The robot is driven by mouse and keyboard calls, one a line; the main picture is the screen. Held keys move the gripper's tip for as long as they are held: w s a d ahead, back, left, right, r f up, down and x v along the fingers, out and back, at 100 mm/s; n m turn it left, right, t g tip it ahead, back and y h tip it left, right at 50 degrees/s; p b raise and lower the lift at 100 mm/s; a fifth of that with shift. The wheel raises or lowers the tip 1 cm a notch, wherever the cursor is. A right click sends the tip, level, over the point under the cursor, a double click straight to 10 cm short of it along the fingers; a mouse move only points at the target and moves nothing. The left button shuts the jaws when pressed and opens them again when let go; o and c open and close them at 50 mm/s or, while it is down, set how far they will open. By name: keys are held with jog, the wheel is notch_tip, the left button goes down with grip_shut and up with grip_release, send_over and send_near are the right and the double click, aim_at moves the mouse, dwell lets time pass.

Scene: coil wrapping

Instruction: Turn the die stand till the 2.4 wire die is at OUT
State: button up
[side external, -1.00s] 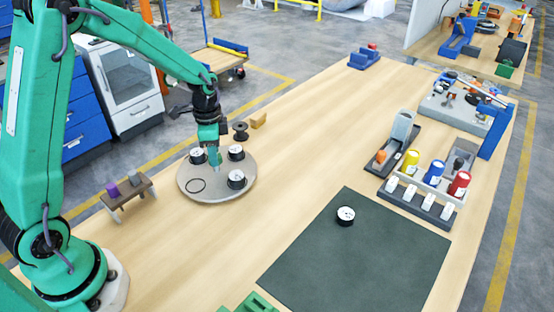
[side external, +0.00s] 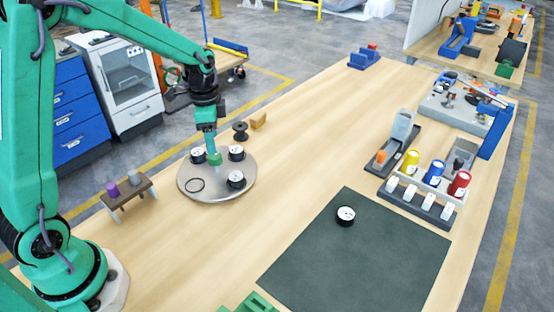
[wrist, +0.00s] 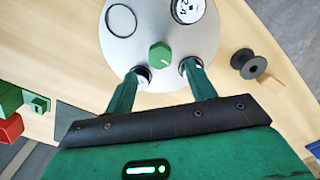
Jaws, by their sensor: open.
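The die stand (side external: 217,172) is a round grey turntable with several dies and an empty black ring outline (side external: 195,185) on top. A green knob (wrist: 160,55) stands at its middle. Two more dies show partly behind my fingertips in that view. My gripper (wrist: 165,72) is open, its fingers apart on either side below the knob in the picture, holding nothing. In the side view my gripper (side external: 211,148) is over the knob. No OUT mark is legible.
A black spool (side external: 240,131) and a wooden block (side external: 258,120) stand just behind the stand. A small brown rack (side external: 128,190) is at left. A dark mat (side external: 355,255) carries one loose die (side external: 345,216). Bare tabletop lies between stand and mat.

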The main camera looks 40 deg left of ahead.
aim_at(214, 156)
jog(key=shift+r, duration=1.4)
jog(key=shift+r, duration=0.1)
jog(key=shift+s+d+r, duration=0.1)
jog(key=shift+s+r, duration=0.05)
jog(key=shift+r, duration=0.1)
jog(key=s+d+r+n+t, duration=0.2)
jog(key=s+r+n, duration=0.2)
jog(key=s, duration=0.5)
jog(key=s+d+r+n+t, duration=0.3)
jog(key=s+r, duration=0.3)
jog(key=s, duration=0.4)
jog(key=shift+s+d+r+n+t, duration=0.2)
jog(key=shift+n+t, duration=0.1)
jog(key=shift+n, duration=0.5)
